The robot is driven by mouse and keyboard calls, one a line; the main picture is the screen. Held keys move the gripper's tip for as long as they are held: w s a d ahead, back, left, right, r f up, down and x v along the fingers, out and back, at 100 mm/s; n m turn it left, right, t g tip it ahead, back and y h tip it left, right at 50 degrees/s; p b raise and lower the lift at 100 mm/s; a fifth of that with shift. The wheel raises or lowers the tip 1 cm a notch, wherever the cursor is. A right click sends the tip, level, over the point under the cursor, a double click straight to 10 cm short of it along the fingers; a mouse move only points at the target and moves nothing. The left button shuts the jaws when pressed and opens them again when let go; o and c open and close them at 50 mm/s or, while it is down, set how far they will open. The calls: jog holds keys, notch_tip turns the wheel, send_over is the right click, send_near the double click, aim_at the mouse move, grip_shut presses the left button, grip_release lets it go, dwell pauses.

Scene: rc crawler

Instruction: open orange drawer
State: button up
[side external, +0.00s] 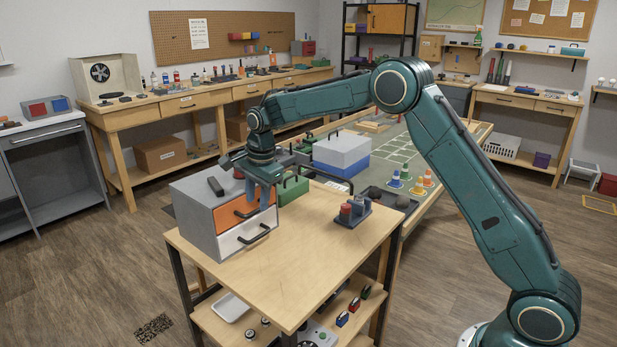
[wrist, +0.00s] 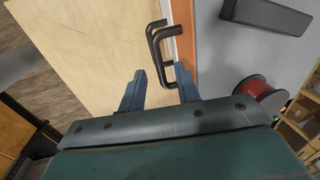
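The orange drawer (side external: 228,215) is the upper drawer of a grey cabinet (side external: 196,215) on the wooden table, and looks shut, flush with the white drawer (side external: 232,243) below. Its orange front also shows edge-on in the wrist view (wrist: 186,40). My gripper (side external: 265,200) points down just in front of the orange drawer and partly hides its front. In the wrist view my gripper (wrist: 160,75) is open. Its two blue fingers are apart, with the end of a black handle (wrist: 154,55) between them. I cannot tell whether a finger touches it.
A black block (side external: 215,186) and a red spool (wrist: 255,88) lie on the cabinet top. A green box (side external: 291,188) stands behind the gripper. A caddy with red items (side external: 352,211) is to the right. The tabletop (side external: 300,245) before the drawers is clear.

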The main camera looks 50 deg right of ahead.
jog(key=shift+w+f, duration=0.15)
jog(key=shift+f, duration=0.8)
jog(key=shift+c, duration=0.4)
grip_shut()
jog(key=s, duration=1)
jog(key=shift+s, duration=0.2)
jog(key=shift+o, duration=0.4)
grip_release()
